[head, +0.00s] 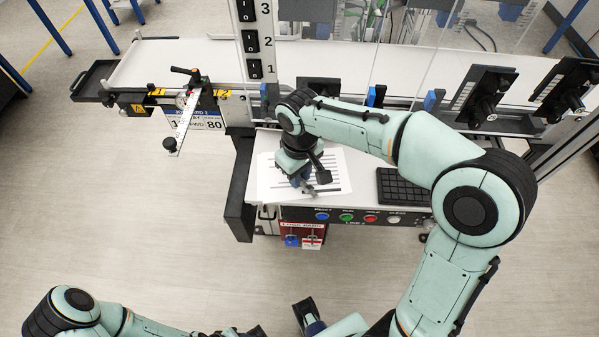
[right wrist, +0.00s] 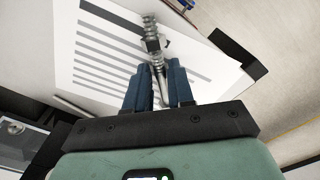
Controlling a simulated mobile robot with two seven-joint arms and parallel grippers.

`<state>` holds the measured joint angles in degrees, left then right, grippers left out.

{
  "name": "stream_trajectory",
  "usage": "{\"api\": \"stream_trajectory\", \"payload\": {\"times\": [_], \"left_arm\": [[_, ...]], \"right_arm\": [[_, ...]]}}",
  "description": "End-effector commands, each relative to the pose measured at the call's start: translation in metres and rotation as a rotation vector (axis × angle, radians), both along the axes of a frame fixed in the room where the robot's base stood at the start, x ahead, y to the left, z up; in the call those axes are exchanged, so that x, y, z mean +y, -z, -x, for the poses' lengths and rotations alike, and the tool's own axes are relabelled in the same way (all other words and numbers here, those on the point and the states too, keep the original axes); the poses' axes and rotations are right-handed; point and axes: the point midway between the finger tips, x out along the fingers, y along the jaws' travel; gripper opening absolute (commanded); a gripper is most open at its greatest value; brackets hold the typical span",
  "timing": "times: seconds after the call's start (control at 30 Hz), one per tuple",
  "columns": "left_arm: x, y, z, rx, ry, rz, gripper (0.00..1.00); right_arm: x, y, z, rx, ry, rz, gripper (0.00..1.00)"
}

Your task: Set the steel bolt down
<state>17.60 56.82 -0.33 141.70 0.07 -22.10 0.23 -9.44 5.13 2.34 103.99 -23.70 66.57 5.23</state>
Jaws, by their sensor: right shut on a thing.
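The steel bolt (right wrist: 152,45) is a grey threaded shaft with a dark nut-like collar and a smooth shank, seen in the right wrist view. My right gripper (right wrist: 159,82) is shut on its shank between two blue fingers, and the threaded end sticks out beyond them over a white sheet with grey lines (right wrist: 90,60). In the head view my right gripper (head: 301,181) is low over the same sheet (head: 273,183) on the small desk (head: 368,202). I cannot tell whether the bolt touches the sheet. My left arm is at the bottom left; its gripper's opening does not show clearly.
A black keyboard (head: 402,188) lies right of the sheet. Coloured buttons (head: 346,217) line the desk's front edge. A belt conveyor (head: 170,62) runs behind, with a clamp arm (head: 185,120) at its left and a numbered post (head: 252,42). Black knobbed brackets (head: 487,100) stand at right.

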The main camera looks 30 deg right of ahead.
Motion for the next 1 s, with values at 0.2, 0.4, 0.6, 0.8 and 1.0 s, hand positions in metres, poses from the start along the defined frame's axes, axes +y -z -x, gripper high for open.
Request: {"api": "stream_trajectory", "payload": {"times": [0.2,0.4,0.6,0.8,1.0], "left_arm": [[0.000,0.001,0.000,0.000,0.000,0.000,0.43],[0.000,0.001,0.000,0.000,0.000,0.000,0.43],[0.000,-0.005,-0.002,-0.002,0.000,0.000,0.43],[0.000,-0.013,-0.005,-0.006,0.000,0.000,0.43],[0.000,-0.021,-0.008,-0.009,0.000,0.000,0.43]], "right_arm": [[0.000,0.002,0.000,0.001,0.000,0.000,0.48],[0.000,0.001,0.000,0.001,0.000,0.000,0.48],[0.000,-0.020,-0.001,-0.004,0.000,0.000,0.48],[0.000,-0.064,-0.001,-0.004,0.000,-0.001,0.48],[0.000,-0.102,-0.001,-0.004,0.000,-0.001,0.48]]}}
